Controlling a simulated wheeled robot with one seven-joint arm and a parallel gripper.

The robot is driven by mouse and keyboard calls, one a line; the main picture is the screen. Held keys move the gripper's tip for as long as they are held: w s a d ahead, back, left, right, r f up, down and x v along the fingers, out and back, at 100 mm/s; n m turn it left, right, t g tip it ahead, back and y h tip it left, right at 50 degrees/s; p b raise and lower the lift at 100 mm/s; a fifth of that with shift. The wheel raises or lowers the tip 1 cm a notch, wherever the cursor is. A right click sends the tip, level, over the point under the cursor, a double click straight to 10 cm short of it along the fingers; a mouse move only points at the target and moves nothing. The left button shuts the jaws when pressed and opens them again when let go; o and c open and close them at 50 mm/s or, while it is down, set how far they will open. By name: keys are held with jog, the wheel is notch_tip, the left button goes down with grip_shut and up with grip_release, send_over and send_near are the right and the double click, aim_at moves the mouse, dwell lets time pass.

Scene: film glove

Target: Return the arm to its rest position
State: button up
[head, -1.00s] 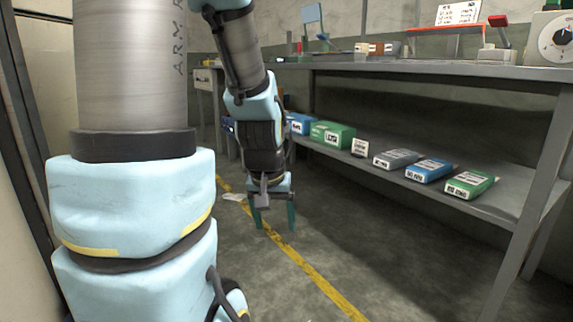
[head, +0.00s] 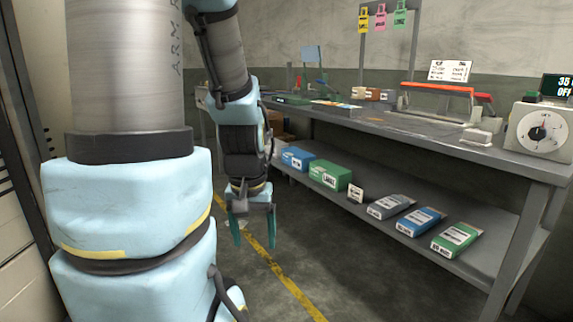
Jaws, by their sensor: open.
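My gripper (head: 254,233) hangs at the end of my light-blue and grey arm (head: 240,140), left of the middle in the head view. Its two teal fingers point down and stand apart, with nothing seen between them. It is over the concrete floor, in front of the left end of the workbench, and appears clear of the bench and its lower shelf. The large upper part of my arm (head: 125,200) fills the left of the view and hides what is behind it.
The grey workbench (head: 400,128) runs along the right, with a dial device (head: 540,130) and a red-handled sealer (head: 437,100) on top. Its lower shelf (head: 400,245) holds green and blue boxes and several packets. A yellow line (head: 290,285) crosses the open floor.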

notch_tip(320, 180, up, 16)
jog(key=p, duration=1.3)
jog(key=shift+f, duration=0.25)
